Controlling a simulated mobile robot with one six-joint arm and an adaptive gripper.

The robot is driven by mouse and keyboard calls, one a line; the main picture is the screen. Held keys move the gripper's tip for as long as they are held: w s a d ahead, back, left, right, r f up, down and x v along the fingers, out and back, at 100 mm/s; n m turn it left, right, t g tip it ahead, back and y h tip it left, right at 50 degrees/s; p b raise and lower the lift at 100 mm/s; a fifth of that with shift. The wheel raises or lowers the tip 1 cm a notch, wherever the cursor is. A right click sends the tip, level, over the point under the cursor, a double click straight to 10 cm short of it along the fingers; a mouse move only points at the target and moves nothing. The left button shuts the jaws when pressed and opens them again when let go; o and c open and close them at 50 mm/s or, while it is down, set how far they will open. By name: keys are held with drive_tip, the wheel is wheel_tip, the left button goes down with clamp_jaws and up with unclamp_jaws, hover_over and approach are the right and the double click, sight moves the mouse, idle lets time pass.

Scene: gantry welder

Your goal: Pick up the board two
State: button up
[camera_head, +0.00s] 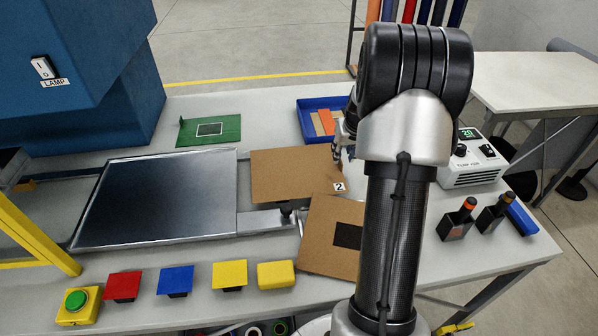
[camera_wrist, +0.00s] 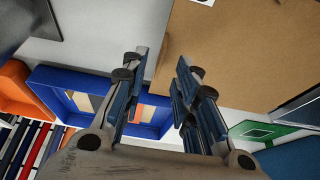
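Board two (camera_head: 292,174) is a flat brown board with a white "2" label at its near right corner. It lies level right of the dark metal plate and seems raised over a small dark support. In the wrist view, the brown board (camera_wrist: 245,50) fills the upper right. My gripper (camera_head: 338,152) is at the board's right edge in the head view, partly hidden by my arm. In the wrist view, my gripper (camera_wrist: 158,78) has its fingers apart, with the board's corner showing between and behind them. I cannot tell whether they touch it.
Another brown board (camera_head: 320,238) with a black square lies just in front. A blue tray (camera_head: 310,103) with orange and tan pieces is behind. A green board (camera_head: 210,130) lies at the back. The dark metal plate (camera_head: 160,195) is left, a white control box (camera_head: 478,165) right.

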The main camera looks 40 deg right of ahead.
drive_tip(key=b+x, duration=0.1)
drive_tip(key=x, duration=0.3)
drive_tip(key=shift+w+d+r, duration=0.1)
drive_tip(key=shift+w+r, duration=0.05)
clamp_jaws()
idle(0.4)
